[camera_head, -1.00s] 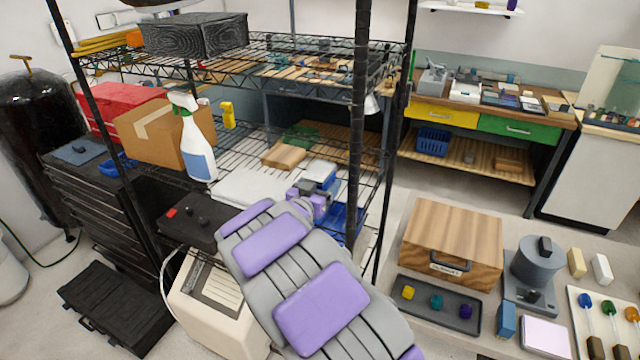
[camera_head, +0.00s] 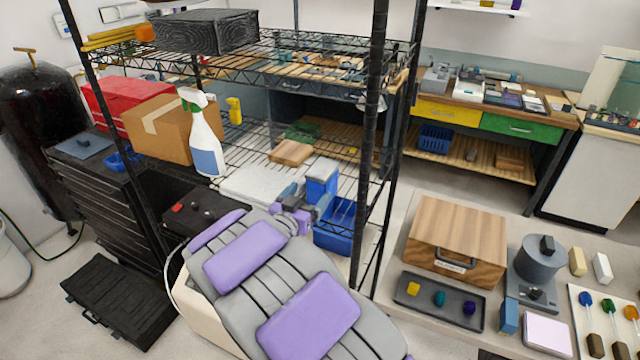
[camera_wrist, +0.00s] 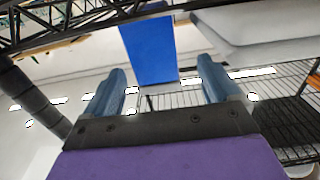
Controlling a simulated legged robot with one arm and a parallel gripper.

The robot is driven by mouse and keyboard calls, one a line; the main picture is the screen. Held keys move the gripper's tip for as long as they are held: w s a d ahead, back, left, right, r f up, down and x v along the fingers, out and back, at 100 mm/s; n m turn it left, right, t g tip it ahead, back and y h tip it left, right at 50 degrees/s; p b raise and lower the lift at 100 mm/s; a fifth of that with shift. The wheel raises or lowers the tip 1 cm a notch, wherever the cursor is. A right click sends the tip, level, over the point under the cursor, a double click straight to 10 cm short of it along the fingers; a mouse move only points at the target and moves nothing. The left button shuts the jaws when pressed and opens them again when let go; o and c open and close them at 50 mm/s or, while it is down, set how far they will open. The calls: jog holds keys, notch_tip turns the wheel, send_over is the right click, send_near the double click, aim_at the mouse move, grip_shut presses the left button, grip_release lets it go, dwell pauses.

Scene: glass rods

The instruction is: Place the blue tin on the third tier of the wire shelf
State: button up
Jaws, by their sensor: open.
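The blue tin (camera_head: 321,183) stands upright on the wire shelf's (camera_head: 268,140) middle visible tier, near the front right post. My gripper (camera_head: 312,208) is at that tier, close in front of the tin's lower part. In the wrist view the tin (camera_wrist: 150,50) shows just beyond the gap between my two spread fingers (camera_wrist: 161,78). The fingers are open, with clear space on both sides of the tin.
A white slab (camera_head: 255,185), spray bottle (camera_head: 205,140) and cardboard box (camera_head: 160,128) share the tier to the left. A blue bin (camera_head: 335,235) sits below and right of the tin. The black front post (camera_head: 373,110) stands close to my gripper's right. The upper tier holds a dark box (camera_head: 207,32).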

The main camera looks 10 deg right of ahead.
jog(key=s+a+n+g+y, duration=0.1)
jog(key=s+a+n+y, duration=0.15)
jog(key=a+y, duration=0.4)
jog(key=s+n+g+y, duration=0.4)
jog(key=s+g+y, duration=0.4)
jog(key=s, duration=1.4)
jog(key=s+d+g+h, duration=0.2)
jog(key=s+d, duration=0.3)
jog(key=s, duration=0.6)
jog(key=s+d+g+h, duration=0.2)
jog(key=s+d+g, duration=0.3)
jog(key=s, duration=0.6)
jog(key=shift+s+d+n+p, duration=0.3)
jog(key=shift+d+n, duration=0.05)
jog(key=shift+d, duration=0.15)
